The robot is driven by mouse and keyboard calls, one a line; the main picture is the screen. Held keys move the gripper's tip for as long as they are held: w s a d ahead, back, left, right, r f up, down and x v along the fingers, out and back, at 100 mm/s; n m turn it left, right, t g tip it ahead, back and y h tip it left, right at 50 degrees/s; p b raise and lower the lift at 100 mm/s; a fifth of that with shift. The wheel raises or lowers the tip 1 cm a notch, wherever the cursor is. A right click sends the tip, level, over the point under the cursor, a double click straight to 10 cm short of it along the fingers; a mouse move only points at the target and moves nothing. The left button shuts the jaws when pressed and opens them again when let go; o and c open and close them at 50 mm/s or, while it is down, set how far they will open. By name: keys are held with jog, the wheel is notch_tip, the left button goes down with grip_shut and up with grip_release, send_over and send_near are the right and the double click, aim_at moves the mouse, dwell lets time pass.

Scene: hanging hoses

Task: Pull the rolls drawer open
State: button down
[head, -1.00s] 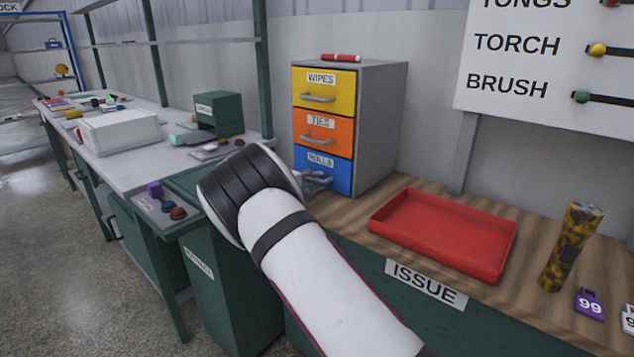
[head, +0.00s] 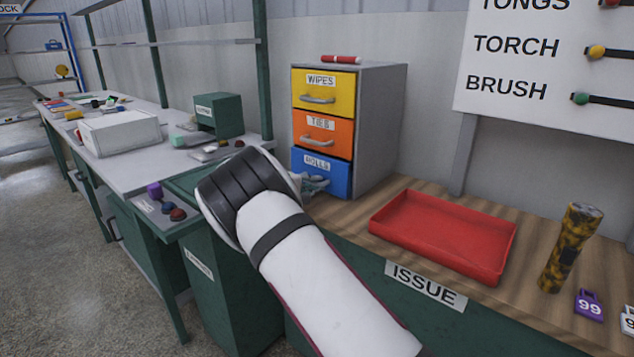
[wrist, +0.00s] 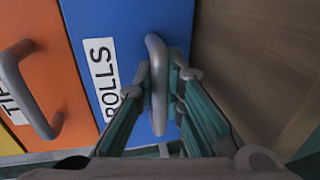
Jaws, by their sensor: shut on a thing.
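The blue rolls drawer (head: 313,172) is the lowest of three in a grey cabinet (head: 381,130) on the wooden bench. Its front stands slightly forward of the orange drawer above it. In the wrist view the blue front (wrist: 118,22) carries a ROLLS label and a grey bar handle (wrist: 157,85). My gripper (wrist: 160,80) is shut on that handle, one finger on each side of it. In the head view my white and black arm hides most of the gripper (head: 315,183) and part of the drawer's lower left.
Above are the orange ties drawer (head: 322,136) and the yellow wipes drawer (head: 323,90), both shut. A red tray (head: 445,222) and a mottled torch (head: 570,248) stand to the right on the bench.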

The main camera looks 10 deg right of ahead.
jog(key=f+p+v, duration=0.1)
jog(key=f+v, duration=0.2)
jog(key=v, duration=1.2)
jog(key=shift+s+a+p, duration=0.2)
jog(key=shift+a+p, duration=0.2)
jog(key=shift+f, duration=0.1)
jog(key=c, duration=1.9)
grip_release()
jog(key=shift+a, duration=0.1)
jog(key=v, duration=1.2)
